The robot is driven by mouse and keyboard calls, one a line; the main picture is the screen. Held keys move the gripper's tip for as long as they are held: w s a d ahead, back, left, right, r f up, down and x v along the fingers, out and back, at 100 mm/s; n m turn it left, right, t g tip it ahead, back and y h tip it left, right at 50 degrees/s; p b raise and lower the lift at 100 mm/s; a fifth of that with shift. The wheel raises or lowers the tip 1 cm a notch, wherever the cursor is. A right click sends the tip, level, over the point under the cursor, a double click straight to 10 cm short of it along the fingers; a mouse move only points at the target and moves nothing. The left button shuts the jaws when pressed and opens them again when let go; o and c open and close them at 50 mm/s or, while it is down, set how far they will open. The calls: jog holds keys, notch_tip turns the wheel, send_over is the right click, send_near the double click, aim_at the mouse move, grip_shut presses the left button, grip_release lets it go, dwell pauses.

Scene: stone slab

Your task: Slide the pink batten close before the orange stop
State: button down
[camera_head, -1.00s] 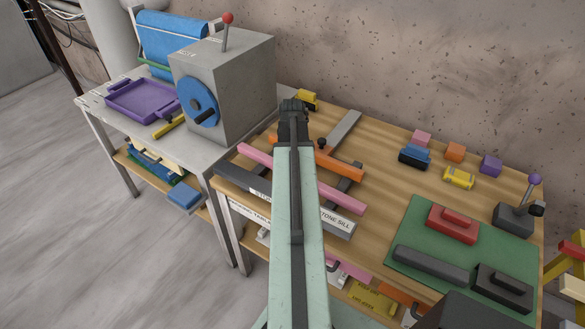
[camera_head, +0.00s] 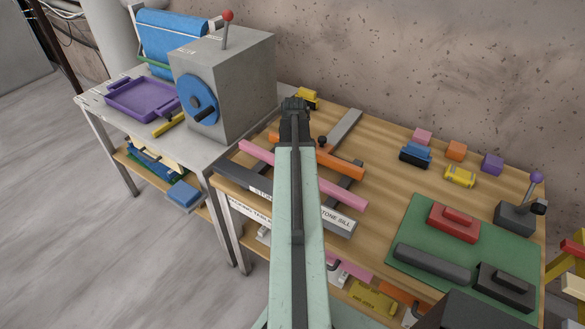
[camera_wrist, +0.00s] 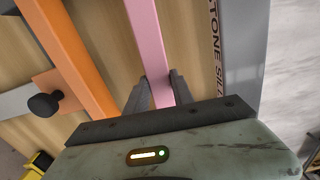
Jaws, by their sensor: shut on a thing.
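The pink batten (camera_head: 343,193) lies across the wooden bench top, its middle hidden behind my arm in the head view. The orange stop (camera_head: 342,163) lies roughly parallel behind it, with a black knob beside it. A strip of wood shows between the two. In the wrist view my gripper (camera_wrist: 160,88) is shut on the pink batten (camera_wrist: 150,45), one dark finger on each side. The orange stop (camera_wrist: 66,55) is to the left there, apart from the batten. My fingertips are hidden in the head view.
The grey stone sill (camera_head: 335,217) runs along the bench's front edge. A grey bar (camera_head: 345,126) lies behind the stop. A grey machine box (camera_head: 235,90) stands at left. Small blocks and a green mat (camera_head: 415,215) lie at right.

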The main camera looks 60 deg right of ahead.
jog(key=d, duration=0.4)
jog(key=shift+s, duration=0.1)
jog(key=shift+s+d, duration=0.25)
jog(key=shift+d, duration=0.25)
jog(key=c, duration=1)
grip_release()
jog(key=shift+w, duration=0.1)
jog(key=shift+a, duration=0.1)
notch_tip(320, 180, up, 8)
jog(key=p, duration=0.7)
jog(key=shift+f+p, duration=0.1)
jog(key=shift+p, duration=0.3)
